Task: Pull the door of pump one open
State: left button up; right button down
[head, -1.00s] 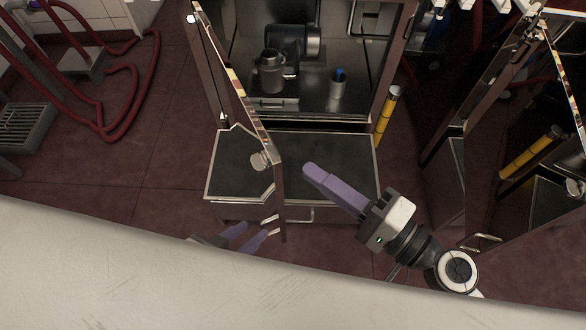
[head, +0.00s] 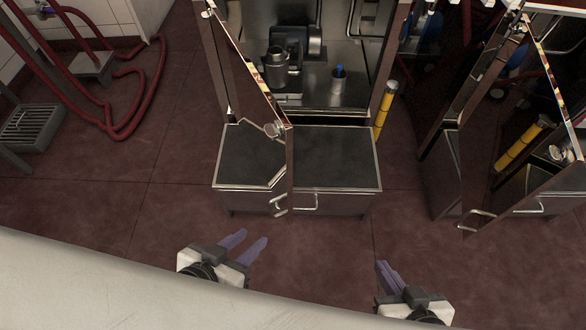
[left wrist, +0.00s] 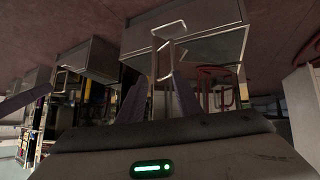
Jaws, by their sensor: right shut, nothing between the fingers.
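The middle pump cabinet (head: 336,167) has a glass door (head: 235,55) hinged on its left that stands part open towards me. Its handle (head: 279,204) is a metal bar at the door's lower free edge. No label shows which cabinet is pump one. My left gripper (head: 251,237) is open and empty, in front of and below this handle, apart from it. In the left wrist view, a bar handle (left wrist: 170,27) shows beyond my spread fingers (left wrist: 160,98). My right gripper (head: 381,263) is shut and empty, low and to the right, clear of the cabinet.
A second cabinet (head: 443,180) with an open door and handle (head: 476,220) stands at right. A yellow post (head: 384,110) is between them. Red hoses (head: 125,128) and a grate (head: 30,128) lie at left. The floor before the middle cabinet is clear.

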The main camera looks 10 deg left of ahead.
aim_at(254, 105)
jog(key=k, duration=0.65)
jog(key=u, duration=0.95)
jog(key=i, duration=0.95)
jog(key=z, duration=1.25)
